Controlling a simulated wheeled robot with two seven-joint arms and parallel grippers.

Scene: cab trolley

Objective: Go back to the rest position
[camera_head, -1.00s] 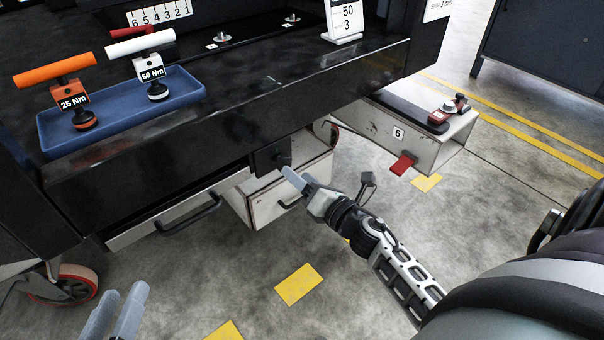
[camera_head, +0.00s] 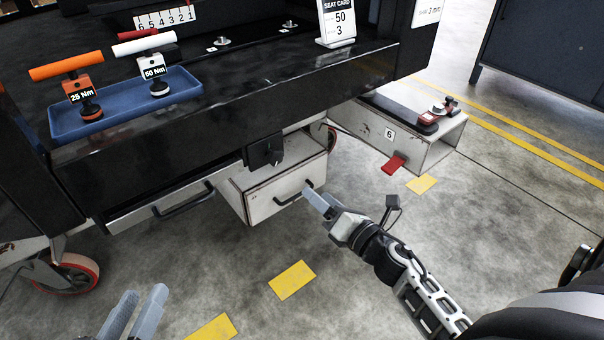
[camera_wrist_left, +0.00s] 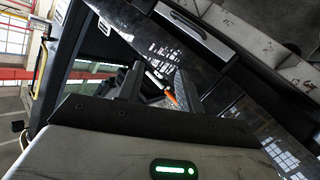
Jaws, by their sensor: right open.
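My left gripper (camera_head: 138,298) is low at the left edge of the floor area in the head view, in front of the trolley. Its two fingers stand apart with nothing between them; they also show spread in the left wrist view (camera_wrist_left: 158,85). My right gripper (camera_head: 312,196) is at the centre of the head view, open and empty. Its fingertips are close in front of the white drawer box (camera_head: 285,190) under the bench; I cannot tell whether they touch it.
The black bench (camera_head: 240,115) carries a blue tray (camera_head: 118,118) with an orange-handled 25 Nm tool (camera_head: 72,80) and a white-handled 50 Nm tool (camera_head: 150,60). The floor (camera_head: 380,300) in front is clear.

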